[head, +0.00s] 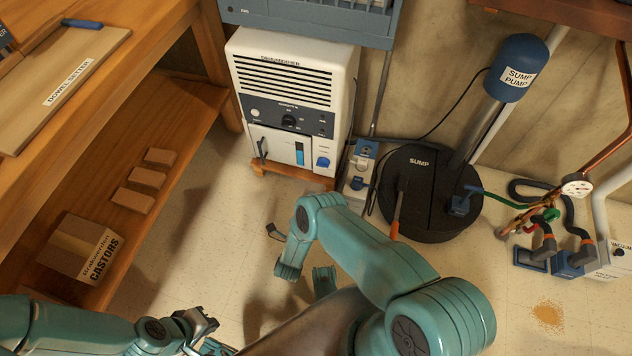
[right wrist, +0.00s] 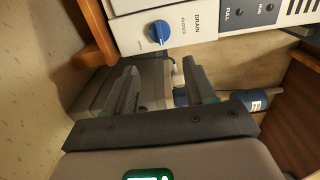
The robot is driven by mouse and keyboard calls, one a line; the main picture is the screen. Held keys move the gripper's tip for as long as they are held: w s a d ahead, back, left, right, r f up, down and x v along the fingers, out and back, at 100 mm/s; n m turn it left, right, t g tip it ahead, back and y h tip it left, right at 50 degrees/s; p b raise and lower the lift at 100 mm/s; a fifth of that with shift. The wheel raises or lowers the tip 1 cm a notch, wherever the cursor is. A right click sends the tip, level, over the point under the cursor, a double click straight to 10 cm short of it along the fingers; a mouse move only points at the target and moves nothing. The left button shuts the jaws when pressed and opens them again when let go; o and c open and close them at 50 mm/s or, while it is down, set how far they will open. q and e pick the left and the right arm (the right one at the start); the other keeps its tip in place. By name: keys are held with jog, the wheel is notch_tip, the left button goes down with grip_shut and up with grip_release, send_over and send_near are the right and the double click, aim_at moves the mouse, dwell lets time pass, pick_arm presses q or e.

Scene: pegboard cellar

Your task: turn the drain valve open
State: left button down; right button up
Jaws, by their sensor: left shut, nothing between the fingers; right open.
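The white dehumidifier (head: 290,95) stands on a low wooden base against the wall. Its blue drain valve knob (head: 322,162) is at the lower right of its front. In the right wrist view the knob (right wrist: 159,31) sits on the white panel beside the words DRAIN and CLOSED. My right gripper (right wrist: 163,88) is open, its two dark fingers apart below the knob in that view, not touching it. In the head view my right arm mostly hides that gripper, in front of the dehumidifier. My left gripper (head: 205,328) is shut and empty at the bottom left, well away from the knob.
A wooden workbench (head: 180,100) with a lower shelf fills the left. A box marked CASTORS (head: 82,248) is on that shelf. The black sump lid (head: 425,185) and a power outlet box (head: 359,165) stand right of the dehumidifier. Bare floor (head: 215,215) lies between.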

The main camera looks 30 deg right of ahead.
jog(key=v, duration=0.2)
jog(key=shift+s+a, duration=0.2)
jog(key=shift+a, duration=0.05)
dwell(0.4)
